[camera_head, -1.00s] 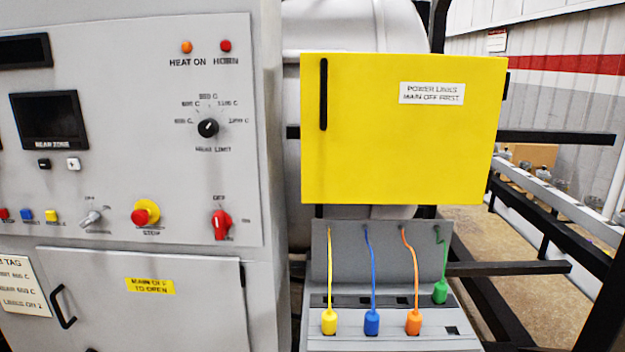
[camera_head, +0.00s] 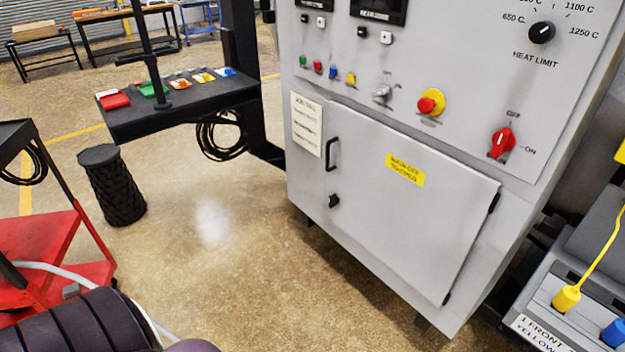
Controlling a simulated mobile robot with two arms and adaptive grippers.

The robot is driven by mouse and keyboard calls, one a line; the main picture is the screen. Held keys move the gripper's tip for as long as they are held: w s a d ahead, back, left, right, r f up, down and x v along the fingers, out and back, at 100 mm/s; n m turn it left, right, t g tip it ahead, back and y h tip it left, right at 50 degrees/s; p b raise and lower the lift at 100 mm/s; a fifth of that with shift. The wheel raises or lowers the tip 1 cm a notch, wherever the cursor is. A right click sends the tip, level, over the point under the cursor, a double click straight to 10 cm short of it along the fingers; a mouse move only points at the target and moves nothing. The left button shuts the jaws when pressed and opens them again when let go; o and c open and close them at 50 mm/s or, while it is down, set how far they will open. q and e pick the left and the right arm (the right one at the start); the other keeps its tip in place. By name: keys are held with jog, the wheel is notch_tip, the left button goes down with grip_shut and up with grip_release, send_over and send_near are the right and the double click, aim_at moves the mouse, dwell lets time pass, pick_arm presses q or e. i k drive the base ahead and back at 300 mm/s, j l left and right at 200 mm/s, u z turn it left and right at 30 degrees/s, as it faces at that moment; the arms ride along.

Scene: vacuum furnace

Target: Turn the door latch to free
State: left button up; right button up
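The grey cabinet door (camera_head: 395,225) is shut, low on the furnace's control cabinet. Its latch is a small black knob (camera_head: 334,201) at the door's left edge, below a black pull handle (camera_head: 332,154). The latch is too small to read its exact angle. A yellow label (camera_head: 405,170) on the door is about the main being off to open. The red main switch (camera_head: 502,142) above the door stands roughly upright, towards OFF. Neither of my grippers is in view.
A red cart (camera_head: 60,245) stands at the left, with a black ribbed bin (camera_head: 112,187) beyond it. A black table (camera_head: 185,108) with coloured items is behind. The power-link box (camera_head: 575,275) with yellow and blue plugs is at right. The floor (camera_head: 225,235) before the door is clear.

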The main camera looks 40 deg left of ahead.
aim_at(333, 201)
jog(key=u, duration=1.1)
jog(key=j, duration=0.1)
jog(key=i, duration=0.05)
